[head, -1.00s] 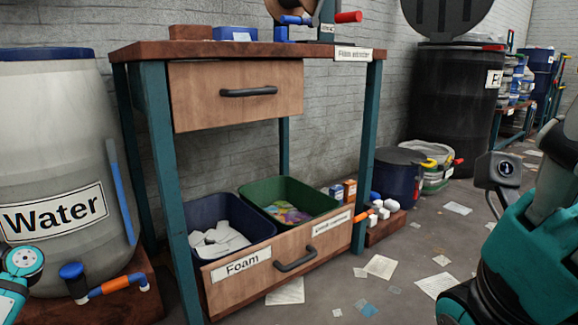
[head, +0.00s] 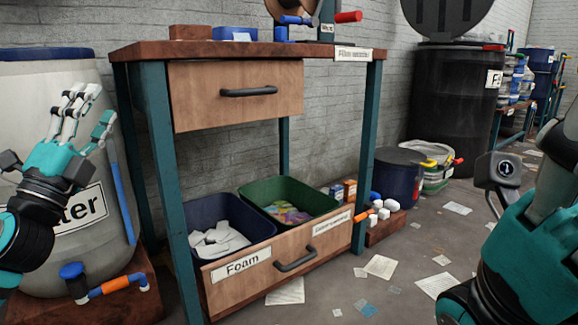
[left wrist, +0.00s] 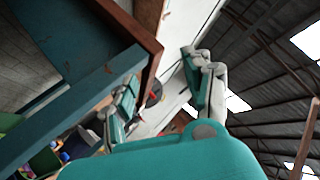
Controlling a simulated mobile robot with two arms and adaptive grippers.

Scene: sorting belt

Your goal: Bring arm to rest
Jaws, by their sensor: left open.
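My left gripper (head: 92,122) is raised at the left of the head view, in front of the Water barrel (head: 60,150). Its fingers are spread open with nothing between them. In the left wrist view, the same gripper (left wrist: 165,95) points up past a table edge toward the roof, and no object is in it. My right arm (head: 530,240) shows at the right edge of the head view.
A workbench (head: 140,52) with teal legs stands left of centre. Its lower drawer (head: 280,272), labelled Foam, is pulled out and holds a blue bin (head: 262,228) and a green bin (head: 325,203). Papers (head: 381,266) litter the floor. A black barrel (head: 450,110) stands behind.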

